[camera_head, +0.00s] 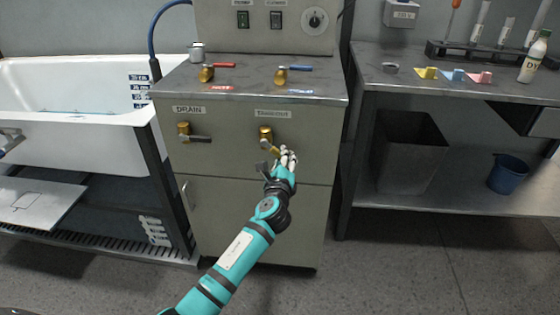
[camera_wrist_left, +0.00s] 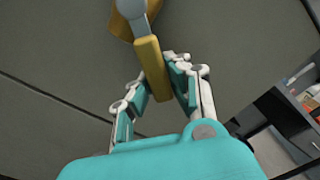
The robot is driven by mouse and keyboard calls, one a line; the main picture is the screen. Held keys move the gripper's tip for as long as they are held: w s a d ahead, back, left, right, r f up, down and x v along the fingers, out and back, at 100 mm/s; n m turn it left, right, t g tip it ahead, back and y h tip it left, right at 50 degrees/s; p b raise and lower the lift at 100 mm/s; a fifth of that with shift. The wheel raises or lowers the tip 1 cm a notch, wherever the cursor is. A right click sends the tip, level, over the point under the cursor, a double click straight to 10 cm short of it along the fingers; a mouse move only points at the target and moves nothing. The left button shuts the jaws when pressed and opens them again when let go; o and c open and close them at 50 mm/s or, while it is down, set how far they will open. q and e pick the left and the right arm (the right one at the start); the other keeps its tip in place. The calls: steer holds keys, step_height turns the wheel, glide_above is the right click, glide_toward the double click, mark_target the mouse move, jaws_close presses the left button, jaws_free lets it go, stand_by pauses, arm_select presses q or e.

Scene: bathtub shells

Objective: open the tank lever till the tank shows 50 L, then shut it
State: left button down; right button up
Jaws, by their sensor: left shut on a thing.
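The lever under the tank label, a brass valve (camera_head: 265,134) with a yellow handle, is on the front of the grey cabinet. The handle slants down to the right in the head view. My left gripper (camera_head: 285,158) is at its lower end. In the left wrist view the yellow handle (camera_wrist_left: 152,70) lies between the fingers of my left gripper (camera_wrist_left: 163,92), which is shut on it. The white tub (camera_head: 85,118) at left has blue level marks (camera_head: 139,90) too small to read surely, and a little water at its bottom. My right gripper is in no view.
A drain valve (camera_head: 185,131) is left of the gripped lever. Red (camera_head: 222,65) and blue (camera_head: 299,68) levers sit on the cabinet top. A bench (camera_head: 460,88) with bottles and coloured pieces stands at right, with a bin (camera_head: 408,150) and blue bucket (camera_head: 507,173) beneath.

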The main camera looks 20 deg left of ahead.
arm_select(q)
steer(key=shift+d+r+n, duration=0.25)
steer(key=shift+r+n, duration=0.1)
steer(key=shift+n, duration=0.25)
steer(key=r+n, duration=0.1)
steer(key=n, duration=0.2)
steer(key=shift+w+d+r, duration=0.2)
steer(key=shift+d+r, duration=0.2)
steer(key=r+n+p, duration=0.1)
steer(key=n, duration=0.1)
steer(key=shift+d+r+n, duration=0.1)
steer(key=shift+r+n, duration=0.1)
steer(key=shift+n, duration=0.2)
steer(key=shift+r+n, duration=0.25)
steer(key=shift+n, duration=0.25)
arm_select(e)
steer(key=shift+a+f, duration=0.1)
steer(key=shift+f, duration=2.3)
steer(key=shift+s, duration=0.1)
arm_select(q)
steer(key=c, duration=1.2)
jaws_free()
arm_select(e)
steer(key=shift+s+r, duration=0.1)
